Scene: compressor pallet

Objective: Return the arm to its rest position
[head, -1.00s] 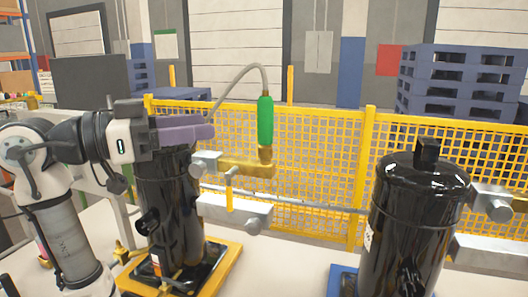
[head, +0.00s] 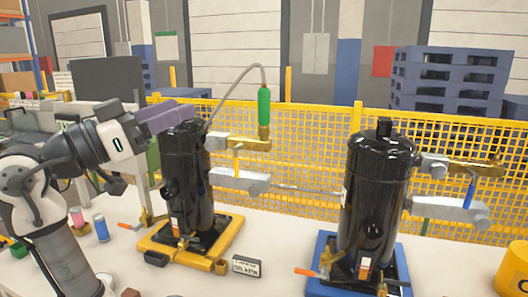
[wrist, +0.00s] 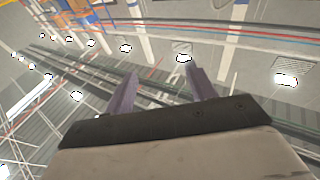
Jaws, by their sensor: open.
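My gripper (head: 175,117) is raised at the left of the head view, its purple fingers pointing right and slightly up beside the top of the left black compressor (head: 190,180). I cannot tell from this view whether they touch it. In the wrist view, the two purple fingers of my gripper (wrist: 158,88) stand apart with nothing between them, and the ceiling with lamps shows beyond. The left compressor stands upright on a yellow base (head: 222,250). A green handle (head: 264,107) with a grey hose stands above the brass fitting (head: 245,142) at its right.
A second black compressor (head: 375,190) stands upright on a blue base (head: 318,285) at right. A yellow mesh fence (head: 310,150) runs behind. A small labelled block (head: 246,266), blue and pink cylinders, and a yellow container (head: 515,275) are on the pale table (head: 250,289).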

